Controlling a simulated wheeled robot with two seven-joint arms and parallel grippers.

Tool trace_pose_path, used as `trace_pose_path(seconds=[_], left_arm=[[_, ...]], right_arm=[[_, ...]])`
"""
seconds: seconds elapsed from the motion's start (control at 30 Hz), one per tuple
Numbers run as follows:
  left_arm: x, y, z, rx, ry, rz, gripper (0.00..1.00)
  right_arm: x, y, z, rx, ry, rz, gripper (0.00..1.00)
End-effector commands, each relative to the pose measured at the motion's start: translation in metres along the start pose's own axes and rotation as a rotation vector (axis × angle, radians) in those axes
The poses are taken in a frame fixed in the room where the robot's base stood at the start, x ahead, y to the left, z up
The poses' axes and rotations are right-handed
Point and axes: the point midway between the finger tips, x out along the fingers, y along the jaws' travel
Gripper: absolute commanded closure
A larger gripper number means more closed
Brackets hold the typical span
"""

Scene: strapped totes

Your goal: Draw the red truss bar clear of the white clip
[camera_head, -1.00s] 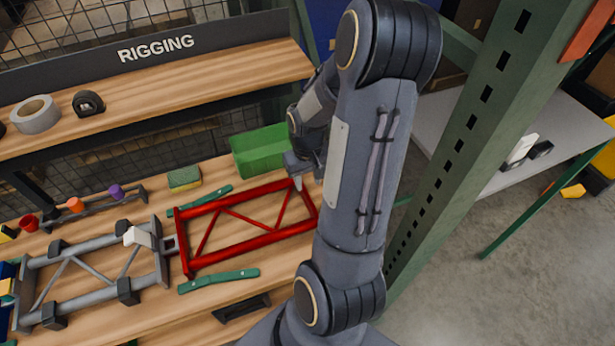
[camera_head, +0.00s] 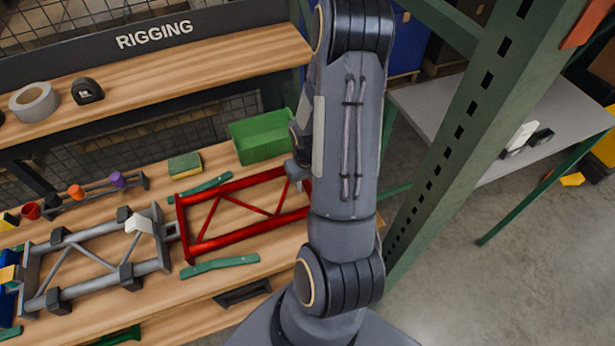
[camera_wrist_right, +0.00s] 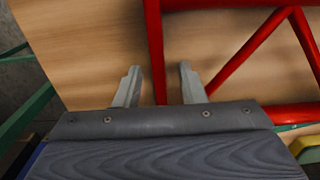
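The red truss bar (camera_head: 238,241) lies flat on the wooden shelf. Its left end meets the grey truss (camera_head: 60,292) at a small grey tab beside the white clip (camera_head: 139,223). The white clip sits tilted on the grey truss's right end. My right gripper (camera_wrist_right: 158,72) is open in the right wrist view, one finger on each side of a red tube of the truss bar (camera_wrist_right: 153,40). In the head view my right arm hides the truss bar's right end and most of this gripper. I cannot tell whether the fingers touch the tube. My left gripper is not in view.
Green strips (camera_head: 220,264) lie along both long sides of the red truss. A green bin (camera_head: 262,148) and a sponge (camera_head: 184,165) stand behind it. A green upright post (camera_head: 455,150) rises right of my arm. An upper shelf (camera_head: 200,68) overhangs the back.

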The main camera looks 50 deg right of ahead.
Motion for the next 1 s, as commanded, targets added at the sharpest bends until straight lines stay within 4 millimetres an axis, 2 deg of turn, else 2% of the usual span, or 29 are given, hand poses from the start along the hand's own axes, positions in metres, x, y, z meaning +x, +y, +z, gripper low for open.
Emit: trace_pose_path(seconds=[0.2, 0.5, 1.0], left_arm=[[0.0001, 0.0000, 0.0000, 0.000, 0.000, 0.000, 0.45], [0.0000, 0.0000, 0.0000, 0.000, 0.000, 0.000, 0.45], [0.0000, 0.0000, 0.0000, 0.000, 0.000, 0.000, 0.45]], right_arm=[[0.0002, 0.0001, -0.0001, 0.000, 0.000, 0.000, 0.64], [-0.0001, 0.0000, -0.0001, 0.000, 0.000, 0.000, 1.00], [-0.0002, 0.0000, -0.0002, 0.000, 0.000, 0.000, 1.00]])
